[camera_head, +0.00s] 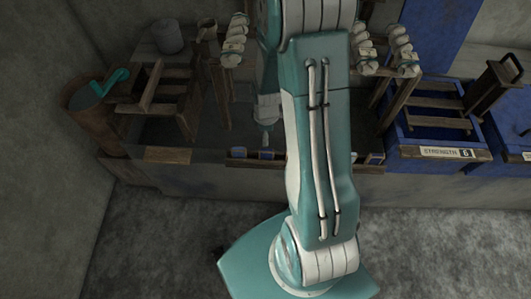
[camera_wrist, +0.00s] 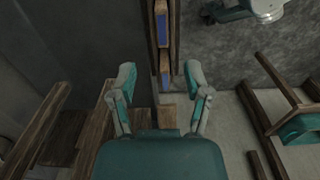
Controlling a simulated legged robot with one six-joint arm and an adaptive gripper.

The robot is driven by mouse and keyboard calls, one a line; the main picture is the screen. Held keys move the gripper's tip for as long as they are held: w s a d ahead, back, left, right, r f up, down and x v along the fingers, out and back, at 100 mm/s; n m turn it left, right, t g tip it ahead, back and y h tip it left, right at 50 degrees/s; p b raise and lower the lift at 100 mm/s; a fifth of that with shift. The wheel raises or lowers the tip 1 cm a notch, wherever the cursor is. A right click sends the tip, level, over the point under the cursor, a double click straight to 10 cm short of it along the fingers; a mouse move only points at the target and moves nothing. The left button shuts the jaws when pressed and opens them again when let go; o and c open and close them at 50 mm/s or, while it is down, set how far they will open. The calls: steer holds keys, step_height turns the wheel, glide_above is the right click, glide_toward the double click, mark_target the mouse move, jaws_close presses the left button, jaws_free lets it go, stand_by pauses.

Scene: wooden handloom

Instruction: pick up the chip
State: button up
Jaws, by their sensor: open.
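Small blue pieces, which may be chips, sit in a wooden strip along the front edge of the loom bench. In the head view one blue piece (camera_head: 238,153) is left of my arm and another (camera_head: 267,155) is close beside it. I cannot tell whether any piece is a loose chip. My arm hides part of the strip in the head view.
A wooden bucket (camera_head: 92,110) with a teal handle stands at the left. A grey pot (camera_head: 168,36) is behind it. A blue tray labelled "STRENGTH" (camera_head: 421,152) is at the right. White spools (camera_head: 236,40) hang on the loom frame near my arm. The floor in front is open.

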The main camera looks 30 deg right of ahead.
mark_target(266, 150)
step_height(266, 150, down, 6)
steer(key=shift+s+d+r, duration=0.1)
steer(key=shift+r, duration=0.15)
steer(key=shift+f, duration=3)
jaws_close()
